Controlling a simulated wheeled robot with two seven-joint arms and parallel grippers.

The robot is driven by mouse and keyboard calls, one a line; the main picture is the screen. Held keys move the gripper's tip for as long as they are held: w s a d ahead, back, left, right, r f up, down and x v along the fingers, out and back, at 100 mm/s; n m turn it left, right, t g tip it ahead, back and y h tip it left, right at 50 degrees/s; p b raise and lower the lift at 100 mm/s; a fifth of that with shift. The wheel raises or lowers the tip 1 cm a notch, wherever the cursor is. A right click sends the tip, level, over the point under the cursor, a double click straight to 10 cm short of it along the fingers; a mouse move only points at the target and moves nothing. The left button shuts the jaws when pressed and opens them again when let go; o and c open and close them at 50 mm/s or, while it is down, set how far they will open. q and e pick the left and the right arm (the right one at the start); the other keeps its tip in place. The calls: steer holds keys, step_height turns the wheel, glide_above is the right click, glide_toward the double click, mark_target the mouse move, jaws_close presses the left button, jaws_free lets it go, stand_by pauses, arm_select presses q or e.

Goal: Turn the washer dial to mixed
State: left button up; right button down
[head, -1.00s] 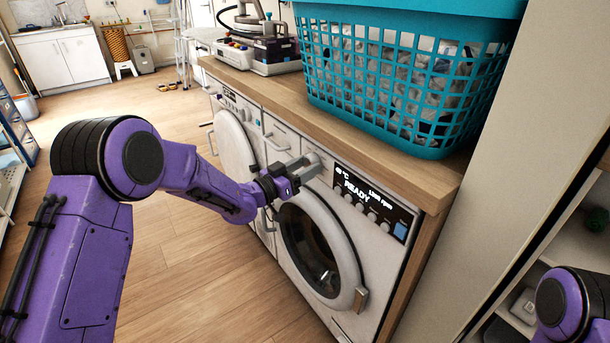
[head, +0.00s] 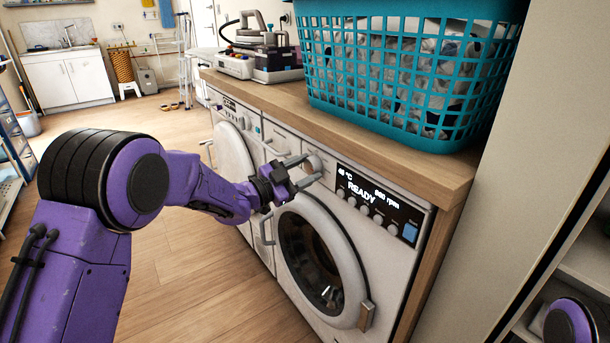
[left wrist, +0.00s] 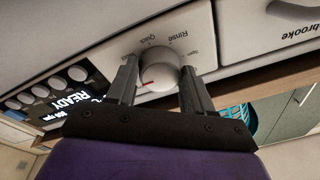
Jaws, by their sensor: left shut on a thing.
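The washer (head: 385,262) is white, with a round door and a lit panel (head: 380,205) reading READY. Its round white dial (head: 314,162) is left of the panel, partly hidden by my fingers. In the left wrist view the dial (left wrist: 160,62) sits between the fingers, its red mark towards the lower left of the picture. Quick and Rinse labels show upside down around it; the label by the left finger is too blurred to read. My left gripper (head: 308,169) is shut on the dial, one finger on each side. My right gripper is out of view.
A wooden counter (head: 390,150) runs above the washer, with a teal laundry basket (head: 400,75) near its front end. A second white machine (head: 233,150) stands to the left. A tall cabinet (head: 520,170) is at right. The floor at left is clear.

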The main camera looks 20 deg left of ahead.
arm_select(q)
steer(key=shift+f, duration=0.1)
stand_by(0.4)
steer(key=o, duration=1)
steer(key=shift+o, duration=0.2)
steer(key=shift+s, duration=0.1)
steer(key=v, duration=1)
steer(key=shift+s+a, duration=0.15)
steer(key=shift+s, duration=0.05)
